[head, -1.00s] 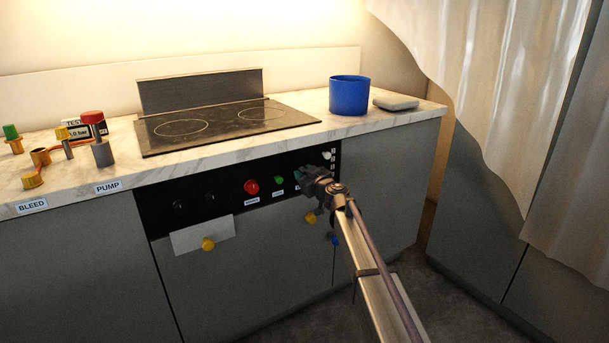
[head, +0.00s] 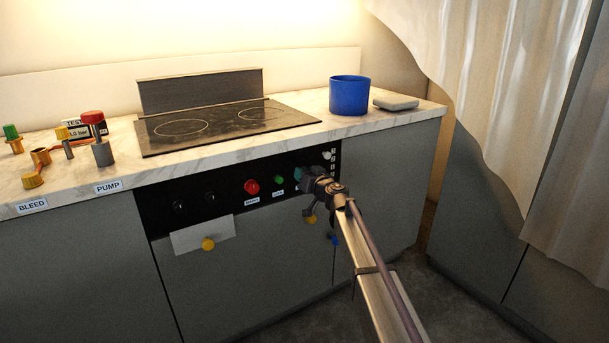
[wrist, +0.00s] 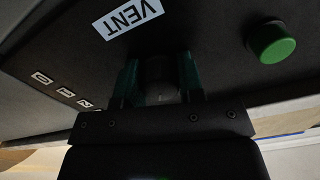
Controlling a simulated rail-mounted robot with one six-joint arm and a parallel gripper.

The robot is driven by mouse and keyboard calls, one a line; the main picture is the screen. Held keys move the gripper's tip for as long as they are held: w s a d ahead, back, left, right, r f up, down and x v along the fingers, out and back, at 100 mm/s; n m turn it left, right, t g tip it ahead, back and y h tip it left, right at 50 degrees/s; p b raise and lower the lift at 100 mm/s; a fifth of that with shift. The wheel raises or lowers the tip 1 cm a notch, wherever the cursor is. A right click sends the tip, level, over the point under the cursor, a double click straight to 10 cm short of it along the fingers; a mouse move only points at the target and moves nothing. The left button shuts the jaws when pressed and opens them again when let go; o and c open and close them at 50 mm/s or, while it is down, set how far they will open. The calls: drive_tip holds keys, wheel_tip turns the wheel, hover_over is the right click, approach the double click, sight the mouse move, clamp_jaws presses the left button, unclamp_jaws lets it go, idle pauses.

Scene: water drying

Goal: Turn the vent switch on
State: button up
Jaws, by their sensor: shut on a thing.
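The black control panel (head: 226,196) is set in the cabinet front below the cooktop. In the wrist view a white VENT label (wrist: 128,18) shows on the panel. My gripper (wrist: 158,80) is at the panel just by this label, its green fingers shut on a dark knob-like part, the vent switch (wrist: 158,70). The switch is mostly hidden between the fingers, so its setting cannot be told. In the head view my gripper (head: 302,175) covers the right part of the panel.
A green button (wrist: 272,43) sits beside the gripper, and a red button (head: 252,187) is further left on the panel. Small labels (wrist: 65,92) line the panel's other side. A blue pot (head: 350,96) stands on the counter above.

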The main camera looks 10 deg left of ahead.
drive_tip(key=m, duration=1.2)
drive_tip(key=shift+m, duration=0.3)
idle(0.4)
drive_tip(key=o, duration=0.9)
drive_tip(key=shift+r, duration=0.1)
drive_tip(key=v, duration=1.1)
drive_tip(key=shift+a, duration=0.1)
